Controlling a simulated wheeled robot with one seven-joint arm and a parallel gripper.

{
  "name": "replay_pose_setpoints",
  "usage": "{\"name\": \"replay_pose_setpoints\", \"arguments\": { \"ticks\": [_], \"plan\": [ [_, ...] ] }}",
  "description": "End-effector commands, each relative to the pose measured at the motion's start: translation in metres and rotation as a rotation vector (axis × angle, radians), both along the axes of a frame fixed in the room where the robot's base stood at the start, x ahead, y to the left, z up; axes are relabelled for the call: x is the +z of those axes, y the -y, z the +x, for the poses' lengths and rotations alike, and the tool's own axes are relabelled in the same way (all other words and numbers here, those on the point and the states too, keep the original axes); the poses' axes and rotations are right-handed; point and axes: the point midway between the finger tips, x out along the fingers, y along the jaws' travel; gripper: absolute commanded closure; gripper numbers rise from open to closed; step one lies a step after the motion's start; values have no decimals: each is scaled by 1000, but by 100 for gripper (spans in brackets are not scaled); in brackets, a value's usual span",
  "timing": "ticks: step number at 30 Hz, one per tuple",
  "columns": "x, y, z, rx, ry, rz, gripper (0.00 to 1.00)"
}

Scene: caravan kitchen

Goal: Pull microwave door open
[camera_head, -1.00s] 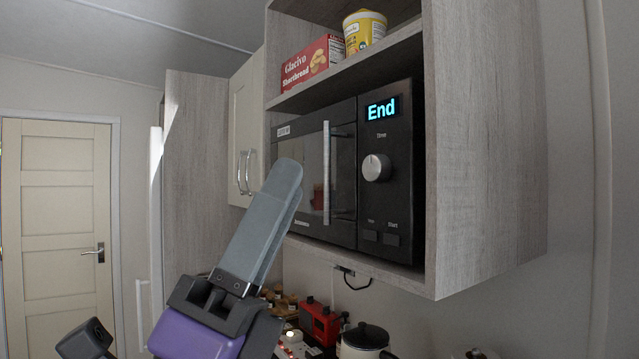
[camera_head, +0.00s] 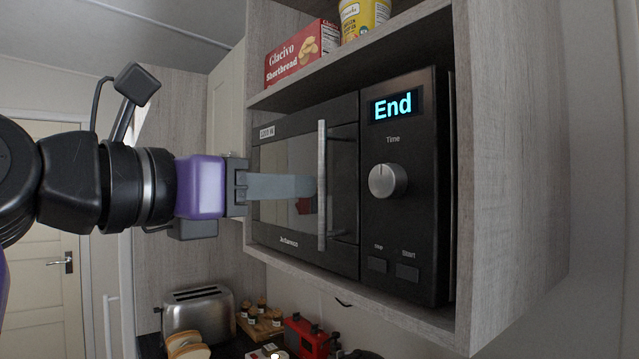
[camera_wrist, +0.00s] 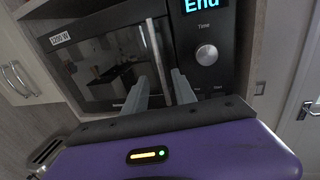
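The black microwave (camera_head: 407,130) sits in a wall cabinet with its door (camera_head: 342,215) shut. Its display reads "End". The vertical metal handle (camera_head: 322,225) is on the right side of the door; it also shows in the wrist view (camera_wrist: 152,45). My gripper (camera_head: 308,187) comes in from the left, with its fingertips at the handle about mid-height. In the wrist view my gripper (camera_wrist: 160,76) is open, with one finger on each side of the handle's line. I cannot tell whether the fingers touch the handle.
The cabinet's side panel (camera_head: 510,170) stands close to the right of the microwave. A red shortbread box (camera_head: 300,55) and a yellow tub (camera_head: 363,18) are on the shelf above. A toaster (camera_head: 197,315) and a red item (camera_head: 308,337) stand on the counter below.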

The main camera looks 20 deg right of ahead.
Motion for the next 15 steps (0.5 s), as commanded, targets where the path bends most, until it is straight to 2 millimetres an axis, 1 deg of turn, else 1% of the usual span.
{"name": "replay_pose_setpoints", "arguments": {
  "ticks": [3,9,15],
  "plan": [
    [2,17,6,-6,-1,-1,67],
    [3,46,17,-5,-1,-4,67],
    [2,62,25,-4,-1,-4,67]
  ]
}}
